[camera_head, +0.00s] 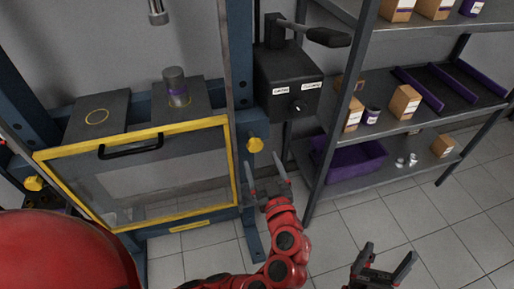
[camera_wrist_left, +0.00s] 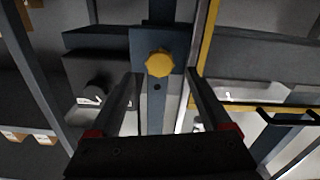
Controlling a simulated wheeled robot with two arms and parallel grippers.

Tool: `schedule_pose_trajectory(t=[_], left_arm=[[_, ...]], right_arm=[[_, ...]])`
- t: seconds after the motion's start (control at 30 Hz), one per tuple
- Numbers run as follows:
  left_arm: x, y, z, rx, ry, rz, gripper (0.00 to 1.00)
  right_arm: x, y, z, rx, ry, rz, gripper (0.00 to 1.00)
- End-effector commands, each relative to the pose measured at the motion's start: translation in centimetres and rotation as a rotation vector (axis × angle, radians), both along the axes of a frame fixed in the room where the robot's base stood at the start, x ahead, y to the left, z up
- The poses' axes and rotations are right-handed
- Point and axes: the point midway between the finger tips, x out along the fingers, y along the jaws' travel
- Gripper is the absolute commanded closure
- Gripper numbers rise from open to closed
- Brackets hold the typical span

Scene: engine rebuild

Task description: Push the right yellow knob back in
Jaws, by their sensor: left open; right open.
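The right yellow knob (camera_head: 255,145) is on the blue post to the right of the yellow-framed door (camera_head: 140,228). My left gripper (camera_head: 262,166) is open just below and in front of this knob, with its fingers pointing up towards it. In the left wrist view the knob (camera_wrist_left: 159,64) shows between and beyond the two open fingertips, apart from them. How far the knob sticks out is hard to tell. The left yellow knob (camera_head: 33,184) is at the door's far left. My right gripper (camera_head: 391,254) is open and empty, low over the floor.
A black control box (camera_head: 287,82) with a lever (camera_head: 327,37) is right of the post. A shelf rack (camera_head: 350,140) with boxes and a purple bin (camera_head: 352,160) stands further right. A grey cylinder (camera_head: 176,86) stands behind the door's top. The door has a black handle (camera_head: 131,150).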

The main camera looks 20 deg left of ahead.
Motion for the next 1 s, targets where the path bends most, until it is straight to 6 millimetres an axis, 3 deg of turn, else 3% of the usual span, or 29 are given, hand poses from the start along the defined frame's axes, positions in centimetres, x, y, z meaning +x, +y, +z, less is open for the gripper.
schedule_pose_trajectory(t=[0.3, 0.67, 1.0], left_arm=[[3.9, 2.7, 0.1, -0.001, -0.001, 0.004, 0.18], [4.4, 3.0, 0.0, 0.0, 0.0, 0.0, 0.18], [4.4, 3.0, 0.0, 0.0, 0.0, 0.0, 0.76]], right_arm=[[0.0, 0.0, 1.0, 0.0, 0.0, 0.0, 0.18], [0.0, 0.0, 1.0, 0.0, 0.0, 0.0, 0.18], [0.0, 0.0, 1.0, 0.0, 0.0, 0.0, 0.18]])
